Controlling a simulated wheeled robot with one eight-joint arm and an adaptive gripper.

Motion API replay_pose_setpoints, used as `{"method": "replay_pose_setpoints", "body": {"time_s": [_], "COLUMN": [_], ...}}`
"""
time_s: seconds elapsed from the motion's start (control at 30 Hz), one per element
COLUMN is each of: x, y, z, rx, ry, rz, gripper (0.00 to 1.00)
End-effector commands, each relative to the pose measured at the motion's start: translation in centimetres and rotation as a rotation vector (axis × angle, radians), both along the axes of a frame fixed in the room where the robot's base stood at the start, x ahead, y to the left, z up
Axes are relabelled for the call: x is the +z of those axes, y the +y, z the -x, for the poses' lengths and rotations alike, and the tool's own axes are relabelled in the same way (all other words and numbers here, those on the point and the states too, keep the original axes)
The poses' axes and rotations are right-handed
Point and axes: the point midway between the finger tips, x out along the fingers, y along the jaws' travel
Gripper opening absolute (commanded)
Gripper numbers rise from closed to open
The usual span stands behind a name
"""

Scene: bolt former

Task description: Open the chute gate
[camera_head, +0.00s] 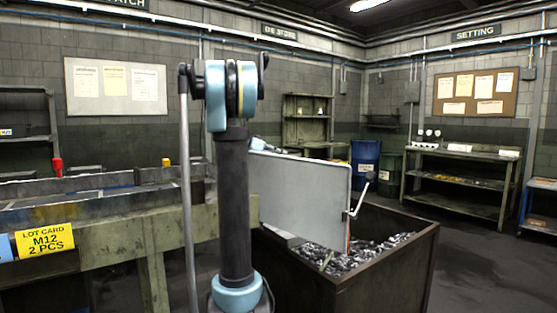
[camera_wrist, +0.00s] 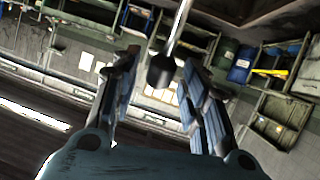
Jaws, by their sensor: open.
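The chute gate (camera_head: 305,195) is a pale grey upright panel above the left side of the scrap bin. A metal crank handle (camera_head: 353,211) with a dark knob (camera_head: 370,176) stands out from its right edge. In the wrist view, my gripper (camera_wrist: 160,62) is open, with its two fingers spread. A dark knob on a bright rod (camera_wrist: 160,72) shows between the fingertips; it looks like the gate's handle, but I cannot tell how far off it is. No contact is visible. In the head view, I cannot make out my fingers; my arm fills the middle and covers the gate's left end.
The open bin (camera_head: 385,275) holds metal scrap under the gate. A long green bench (camera_head: 110,235) with a yellow lot card (camera_head: 46,241) stands at left. Blue (camera_head: 365,160) and green drums and a workbench (camera_head: 462,180) stand behind. Floor at right is clear.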

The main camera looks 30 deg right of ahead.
Motion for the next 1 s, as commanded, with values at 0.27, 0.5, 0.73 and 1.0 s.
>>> {"method": "replay_pose_setpoints", "body": {"time_s": [0.27,0.5,0.73,1.0], "x": [-0.6,-0.6,-0.6,-0.6], "y": [-1.6,-1.6,-1.6,-2.1], "z": [0.0,0.0,0.0,0.3], "rx": [0.0,0.0,0.0,-0.007], "ry": [0.0,0.0,0.0,-0.001], "rz": [0.0,0.0,0.0,0.012], "gripper": [0.41,0.41,0.0,0.0]}}
